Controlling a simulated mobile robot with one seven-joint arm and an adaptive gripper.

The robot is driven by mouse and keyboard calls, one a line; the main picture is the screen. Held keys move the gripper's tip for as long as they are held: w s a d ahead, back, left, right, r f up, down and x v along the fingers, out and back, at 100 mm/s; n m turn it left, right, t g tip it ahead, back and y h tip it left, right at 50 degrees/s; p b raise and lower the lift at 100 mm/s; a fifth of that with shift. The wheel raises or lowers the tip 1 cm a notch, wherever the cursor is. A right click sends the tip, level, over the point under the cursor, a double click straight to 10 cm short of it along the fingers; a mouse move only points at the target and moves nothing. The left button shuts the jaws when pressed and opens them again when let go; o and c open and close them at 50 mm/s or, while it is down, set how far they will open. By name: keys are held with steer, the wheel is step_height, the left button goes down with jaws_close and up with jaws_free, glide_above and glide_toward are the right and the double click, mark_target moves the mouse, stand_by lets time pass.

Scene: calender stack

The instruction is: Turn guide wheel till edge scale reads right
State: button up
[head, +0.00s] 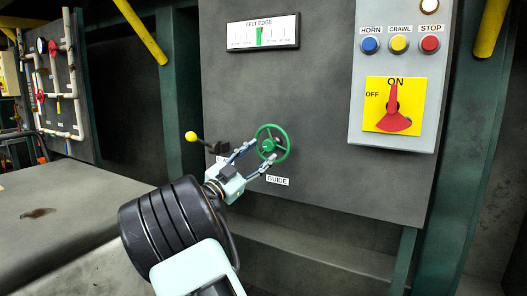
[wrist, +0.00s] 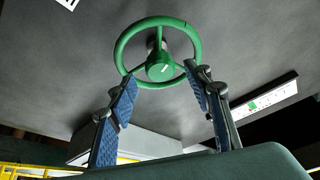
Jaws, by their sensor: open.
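The green guide wheel (head: 268,144) is mounted on the dark panel above a GUIDE label (head: 277,180). In the wrist view the wheel (wrist: 160,66) faces me, with a pale mark on its hub and a small dark mark on its rim. My gripper (head: 261,152) is open, its two blue-padded fingers (wrist: 159,78) spread toward the lower rim. The right fingertip overlaps the rim in the wrist view; contact cannot be told.
A lever with a yellow knob (head: 191,136) stands out left of the wheel, near my gripper. A grey control box (head: 357,128) at right carries HORN, CRAWL and STOP buttons and a red ON/OFF switch (head: 392,112). Pipes with red valve wheels are far left.

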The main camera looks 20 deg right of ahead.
steer(key=v, duration=0.9)
steer(key=shift+a, duration=0.3)
steer(key=shift+s, duration=0.1)
